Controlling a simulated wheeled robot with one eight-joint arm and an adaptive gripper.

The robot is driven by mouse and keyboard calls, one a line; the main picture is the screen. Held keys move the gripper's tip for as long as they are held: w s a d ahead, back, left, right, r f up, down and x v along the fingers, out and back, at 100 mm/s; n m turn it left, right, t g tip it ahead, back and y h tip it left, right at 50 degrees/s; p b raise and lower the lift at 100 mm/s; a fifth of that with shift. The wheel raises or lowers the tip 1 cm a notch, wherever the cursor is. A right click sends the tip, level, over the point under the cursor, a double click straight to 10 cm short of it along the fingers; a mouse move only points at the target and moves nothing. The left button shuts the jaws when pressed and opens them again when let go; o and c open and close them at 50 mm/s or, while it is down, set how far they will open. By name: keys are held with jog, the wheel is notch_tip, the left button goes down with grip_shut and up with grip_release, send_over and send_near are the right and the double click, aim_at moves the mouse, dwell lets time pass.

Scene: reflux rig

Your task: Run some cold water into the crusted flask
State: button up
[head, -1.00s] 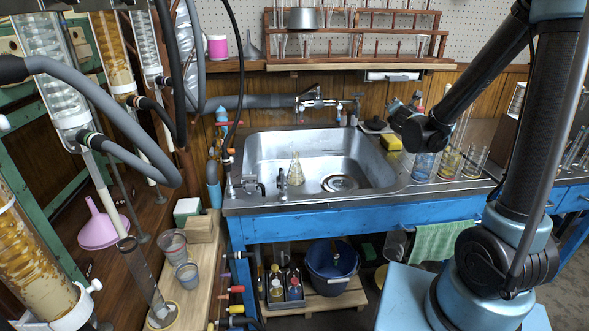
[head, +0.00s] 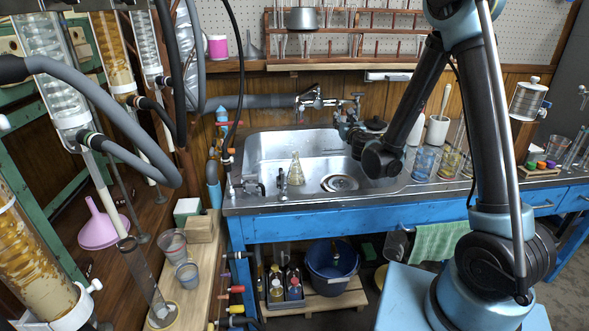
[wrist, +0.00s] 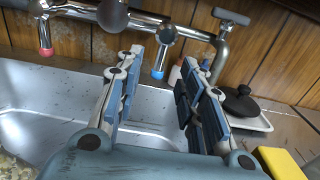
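The crusted flask (head: 296,172) is a small conical glass vessel with yellowish residue, standing upright in the left part of the steel sink (head: 262,150). The chrome faucet (head: 310,98) is on the wall behind the sink. In the wrist view, a blue-tipped tap part (wrist: 160,60), a red-tipped one (wrist: 45,35) and a T-shaped handle (wrist: 231,17) show. My gripper (head: 342,122) is over the sink's back right, below the faucet's right end. In the wrist view my gripper (wrist: 155,90) is open and empty, its fingers pointing toward the tap parts. No running water is visible.
A yellow sponge (wrist: 279,163) and a black lidded item on a white dish (wrist: 242,104) are beside the sink on the right. Beakers (head: 424,163) stand on the right counter. The sink has a drain (head: 340,183). Hoses and glass columns crowd the left.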

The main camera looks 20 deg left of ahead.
aim_at(339, 114)
jog(key=shift+x, duration=3.35)
jog(key=shift+s+d, duration=0.1)
grip_shut()
jog(key=shift+w+d+n, duration=0.1)
jog(key=shift+w+n, duration=0.35)
jog(key=shift+n, duration=0.65)
jog(key=n, duration=0.5)
jog(key=shift+w+d+r, duration=0.25)
jog(key=shift+d+r, duration=0.1)
jog(key=shift+d, duration=0.05)
jog(key=shift+s+a+f+m, duration=0.2)
jog(key=shift+a+m, duration=0.1)
jog(key=shift+m, duration=1.1)
